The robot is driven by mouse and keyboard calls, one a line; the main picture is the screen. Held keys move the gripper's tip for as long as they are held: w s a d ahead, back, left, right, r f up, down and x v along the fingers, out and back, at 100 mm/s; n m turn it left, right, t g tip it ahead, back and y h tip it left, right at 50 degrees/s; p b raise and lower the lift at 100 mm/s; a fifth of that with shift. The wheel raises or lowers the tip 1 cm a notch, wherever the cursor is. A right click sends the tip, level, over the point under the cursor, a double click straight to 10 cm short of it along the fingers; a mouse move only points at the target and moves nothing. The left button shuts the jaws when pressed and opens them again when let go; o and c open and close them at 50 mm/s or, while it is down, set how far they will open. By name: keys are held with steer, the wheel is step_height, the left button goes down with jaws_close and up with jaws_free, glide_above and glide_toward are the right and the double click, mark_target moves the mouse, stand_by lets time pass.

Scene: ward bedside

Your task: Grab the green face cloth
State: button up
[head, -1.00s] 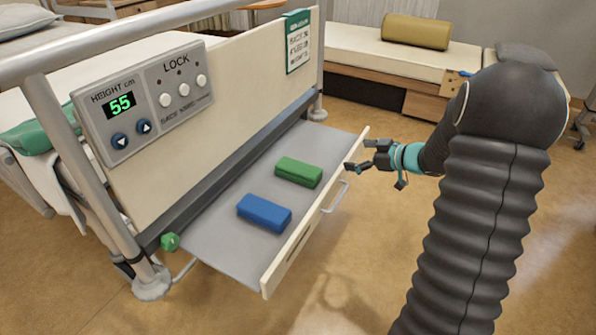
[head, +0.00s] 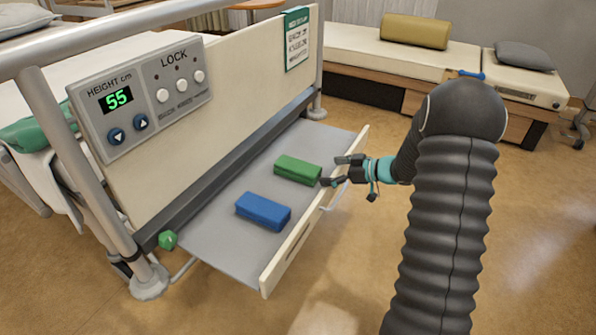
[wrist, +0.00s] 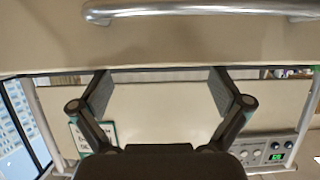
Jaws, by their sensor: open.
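The green face cloth (head: 298,169) is a folded block lying in the open drawer (head: 212,240) under the bed's end panel, in the head view. A blue folded cloth (head: 263,211) lies in the same drawer, nearer to me. My gripper (head: 338,171) is open and empty at the drawer's front edge, just right of the green cloth and apart from it. In the wrist view my two fingers (wrist: 163,90) are spread wide with nothing between them. Neither cloth shows in the wrist view.
The drawer front (head: 300,240) with its handle (wrist: 200,12) stands close to my gripper. A control panel (head: 140,97) is on the bed end. A bench (head: 350,52) with a bolster (head: 415,31) stands behind.

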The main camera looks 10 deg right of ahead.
mark_target(314, 171)
steer(key=x, duration=0.5)
steer(key=shift+w+a+f, duration=0.1)
steer(key=shift+a, duration=0.05)
steer(key=c, duration=1.2)
